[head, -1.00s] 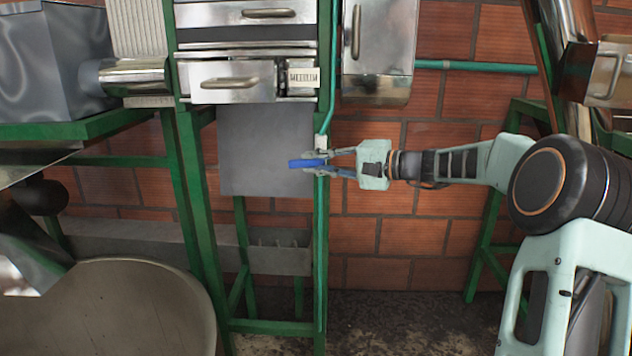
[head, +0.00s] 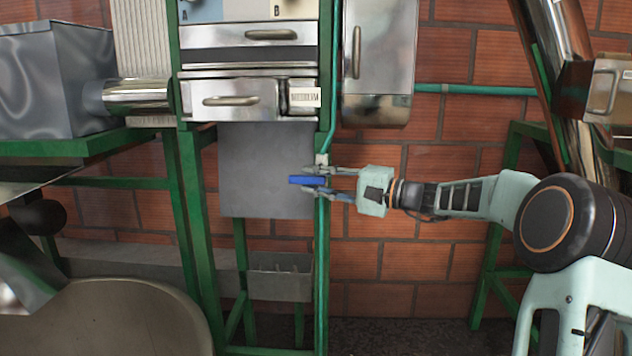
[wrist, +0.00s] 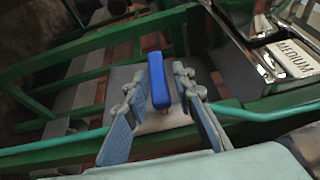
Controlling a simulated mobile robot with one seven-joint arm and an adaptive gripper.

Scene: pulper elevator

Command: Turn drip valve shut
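The drip valve has a blue bar handle (head: 306,180), set on the thin green pipe (head: 322,240) in front of a grey panel. In the head view the handle lies roughly level. My gripper (head: 310,181) reaches in from the right, one finger above the handle and one below. In the wrist view the blue handle (wrist: 158,80) stands between the two fingers of my gripper (wrist: 157,76). A gap shows on the right finger's side; the left finger is very close, and I cannot tell whether it touches. The fingers are apart, not clamped on the handle.
A metal drawer (head: 232,100) with a "MEDIUM" label (head: 305,97) is above the valve. A steel box (head: 377,65) hangs above my gripper. Green frame posts (head: 196,220) stand to the left. A large round vessel (head: 120,315) is at lower left.

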